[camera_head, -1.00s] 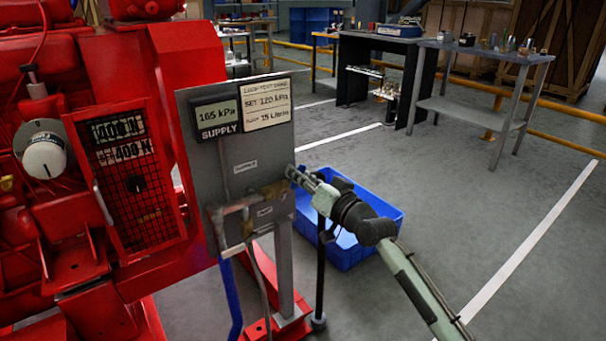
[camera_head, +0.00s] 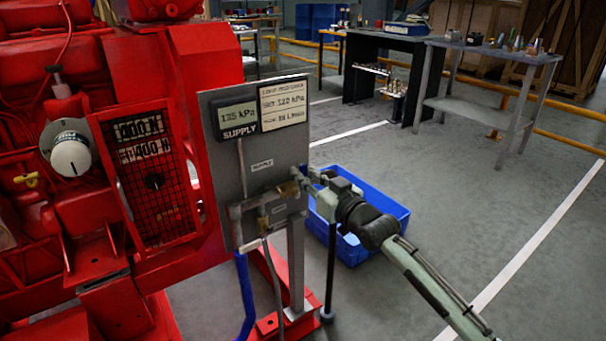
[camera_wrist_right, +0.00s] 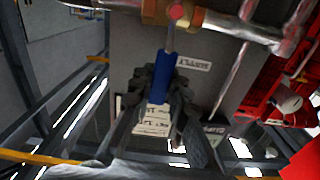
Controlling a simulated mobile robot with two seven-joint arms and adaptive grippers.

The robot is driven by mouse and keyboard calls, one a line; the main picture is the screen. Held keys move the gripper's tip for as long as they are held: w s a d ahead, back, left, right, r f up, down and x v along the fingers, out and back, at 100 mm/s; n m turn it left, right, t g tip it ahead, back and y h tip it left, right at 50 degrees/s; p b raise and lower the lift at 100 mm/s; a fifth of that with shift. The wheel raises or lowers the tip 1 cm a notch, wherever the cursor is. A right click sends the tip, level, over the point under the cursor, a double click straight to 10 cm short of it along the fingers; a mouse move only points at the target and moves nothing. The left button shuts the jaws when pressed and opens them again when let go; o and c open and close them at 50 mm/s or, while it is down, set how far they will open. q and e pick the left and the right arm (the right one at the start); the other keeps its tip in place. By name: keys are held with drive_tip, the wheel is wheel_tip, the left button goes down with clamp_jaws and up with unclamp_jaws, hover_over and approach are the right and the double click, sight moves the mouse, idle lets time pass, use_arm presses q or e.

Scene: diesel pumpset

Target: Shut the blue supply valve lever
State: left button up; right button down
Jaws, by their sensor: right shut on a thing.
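The blue lever (camera_wrist_right: 163,68) shows in the right wrist view, running down from a brass valve (camera_wrist_right: 178,14) on a metal pipe (camera_wrist_right: 235,26). It stands roughly crosswise to that pipe. My right gripper (camera_wrist_right: 158,86) is shut on the lever, with dark fingers on both sides of it. In the head view my right gripper (camera_head: 315,180) is at the right edge of the grey supply panel (camera_head: 228,172), beside the brass valve (camera_head: 286,189). The lever is hidden there. The supply display (camera_head: 238,116) seems to read 135 kPa. My left gripper is not in view.
The red pumpset (camera_head: 120,75) fills the left side. A blue crate (camera_head: 375,250) stands on the floor behind my right arm. A blue hose (camera_head: 245,295) hangs below the panel. Workbenches (camera_head: 487,50) stand at the back; the floor at right is clear.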

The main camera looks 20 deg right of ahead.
drive_tip(key=c, duration=1.4)
unclamp_jaws()
drive_tip(key=shift+c, duration=0.2)
drive_tip(key=v, duration=1.2)
